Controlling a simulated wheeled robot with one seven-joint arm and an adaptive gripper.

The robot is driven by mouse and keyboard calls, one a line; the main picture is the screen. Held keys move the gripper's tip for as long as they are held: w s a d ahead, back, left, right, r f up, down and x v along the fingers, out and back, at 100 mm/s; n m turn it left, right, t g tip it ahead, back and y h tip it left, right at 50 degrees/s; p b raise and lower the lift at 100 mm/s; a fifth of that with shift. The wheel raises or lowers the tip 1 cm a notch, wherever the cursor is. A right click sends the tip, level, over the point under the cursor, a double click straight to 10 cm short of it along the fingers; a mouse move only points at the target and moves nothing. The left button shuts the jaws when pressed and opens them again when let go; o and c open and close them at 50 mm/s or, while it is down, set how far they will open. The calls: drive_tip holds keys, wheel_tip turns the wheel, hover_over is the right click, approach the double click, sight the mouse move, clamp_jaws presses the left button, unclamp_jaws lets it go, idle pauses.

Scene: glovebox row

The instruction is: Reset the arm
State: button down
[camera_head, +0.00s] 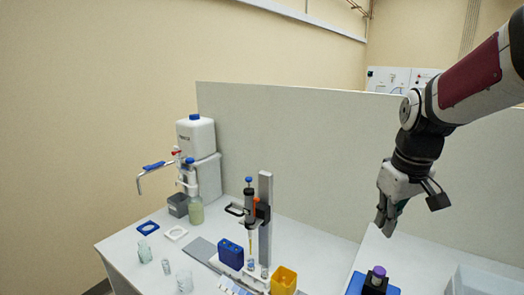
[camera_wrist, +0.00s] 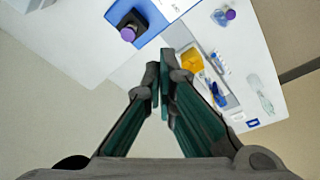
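My gripper (camera_head: 385,222) hangs from my raised arm at the right in the head view, fingers pointing down. In the wrist view my gripper (camera_wrist: 162,68) has its two dark fingers with green pads brought together at the tips, and nothing shows between them. It is above the bench and touches nothing that I can see. A black holder with a purple-capped item (camera_head: 378,272) stands on a blue base (camera_head: 357,285) below it. The purple cap also shows in the wrist view (camera_wrist: 128,34), left of the fingertips.
A grey partition (camera_head: 300,130) stands behind the white bench (camera_head: 130,245). A pipette stand (camera_head: 265,220), a blue box (camera_head: 231,254), a yellow container (camera_head: 284,280), a white dispenser (camera_head: 196,135) and several glass vessels are left of my gripper. A white tray (camera_head: 480,281) is at lower right.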

drive_tip(key=s+a+r+m+t, duration=0.1)
drive_tip(key=s+a, duration=0.2)
drive_tip(key=s, duration=0.6)
drive_tip(key=s+a+r+m+t+b, duration=0.1)
drive_tip(key=s+a+r+m+t, duration=0.1)
drive_tip(key=s, duration=0.7)
drive_tip(key=shift+a+r, duration=0.3)
drive_tip(key=shift+a, duration=0.45)
